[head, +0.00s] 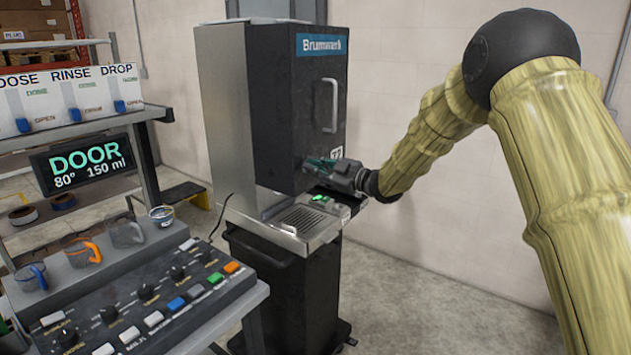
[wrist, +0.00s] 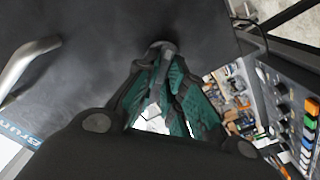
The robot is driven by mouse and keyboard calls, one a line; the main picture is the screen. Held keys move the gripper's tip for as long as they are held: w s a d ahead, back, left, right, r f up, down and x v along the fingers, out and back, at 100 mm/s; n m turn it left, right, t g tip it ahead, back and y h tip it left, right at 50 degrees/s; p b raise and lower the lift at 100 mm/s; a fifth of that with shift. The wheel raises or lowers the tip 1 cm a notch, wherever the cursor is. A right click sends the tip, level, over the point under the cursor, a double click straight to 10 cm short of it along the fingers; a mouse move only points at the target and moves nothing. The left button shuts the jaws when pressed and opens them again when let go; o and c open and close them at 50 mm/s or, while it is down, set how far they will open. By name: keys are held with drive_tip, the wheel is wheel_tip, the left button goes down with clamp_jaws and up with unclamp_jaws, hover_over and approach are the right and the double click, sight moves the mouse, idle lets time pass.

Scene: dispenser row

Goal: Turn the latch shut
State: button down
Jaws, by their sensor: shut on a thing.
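My gripper (head: 314,166) is at the lower part of the dark door (head: 285,90) of the dispenser. In the wrist view, the green-padded fingers of my gripper (wrist: 163,62) close around a small grey latch (wrist: 160,46) on the dark door face. Most of the latch is hidden by the fingers, so its exact angle cannot be told. In the head view the gripper covers the latch. The door looks flush with the dispenser body (head: 222,110).
A vertical handle (head: 326,105) is on the door above the gripper. A drip tray (head: 303,219) with a green-lit part is just below. A button panel (head: 140,310) and several mugs stand at left. A display (head: 82,165) reads DOOR, 80°, 150 ml. Floor at right is clear.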

drive_tip(key=n+b, duration=0.3)
drive_tip(key=b, duration=0.1)
drive_tip(key=n+b, duration=0.3)
drive_tip(key=b, duration=0.2)
drive_tip(key=f+n+b, duration=0.1)
drive_tip(key=n+b, duration=0.3)
drive_tip(key=b, duration=0.1)
drive_tip(key=shift+s+a, duration=0.15)
drive_tip(key=shift+r, duration=0.1)
drive_tip(key=c, duration=1.5)
unclamp_jaws()
drive_tip(key=v, duration=1.2)
